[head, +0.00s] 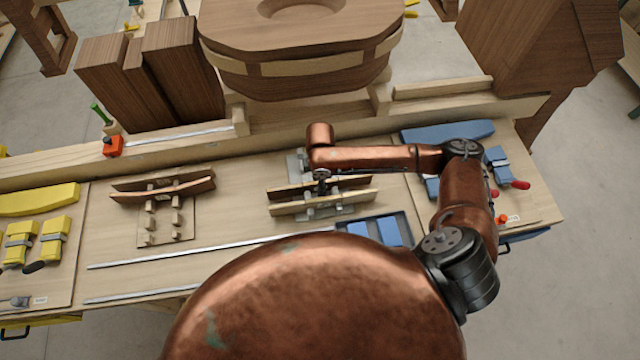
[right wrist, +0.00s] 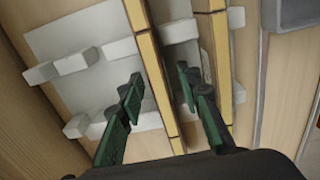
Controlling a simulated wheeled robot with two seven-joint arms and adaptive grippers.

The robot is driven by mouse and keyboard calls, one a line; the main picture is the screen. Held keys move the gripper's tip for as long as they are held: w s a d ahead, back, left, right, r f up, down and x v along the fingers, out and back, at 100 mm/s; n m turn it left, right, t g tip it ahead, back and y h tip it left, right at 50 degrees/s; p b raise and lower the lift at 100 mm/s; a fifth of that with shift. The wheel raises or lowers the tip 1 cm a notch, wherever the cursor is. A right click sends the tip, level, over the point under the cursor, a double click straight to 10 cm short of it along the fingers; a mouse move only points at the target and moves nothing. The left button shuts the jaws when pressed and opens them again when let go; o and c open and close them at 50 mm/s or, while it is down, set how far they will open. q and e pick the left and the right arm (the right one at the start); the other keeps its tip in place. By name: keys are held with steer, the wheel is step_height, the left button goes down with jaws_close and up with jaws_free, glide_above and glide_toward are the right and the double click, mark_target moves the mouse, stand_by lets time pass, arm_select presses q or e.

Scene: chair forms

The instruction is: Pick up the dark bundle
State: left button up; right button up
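Two pairs of long wooden slats rest on supports on the bench. The middle pair (head: 345,201) has dark faces and pale edges, over a light grey plate. My right gripper (head: 322,180) is pointed down at the middle pair, partly hidden by its wrist. In the right wrist view, its green-padded fingers (right wrist: 162,98) are apart, with a pale-edged slat (right wrist: 150,65) between them. Contact cannot be told. My left gripper is out of view.
A large wooden seat form (head: 300,60) stands behind the bench rail. A blue tray (head: 398,228) lies near the front. Yellow clamps (head: 38,242) lie at left, blue pieces (head: 450,132) at right. Metal bars (head: 200,250) cross the front.

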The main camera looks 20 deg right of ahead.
steer(key=shift+s+f, duration=0.1)
steer(key=shift+f, duration=0.2)
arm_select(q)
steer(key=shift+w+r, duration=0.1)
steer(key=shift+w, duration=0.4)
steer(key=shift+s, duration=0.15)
arm_select(e)
steer(key=shift+c, duration=0.3)
steer(key=c, duration=0.8)
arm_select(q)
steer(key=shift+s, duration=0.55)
arm_select(e)
jaws_close()
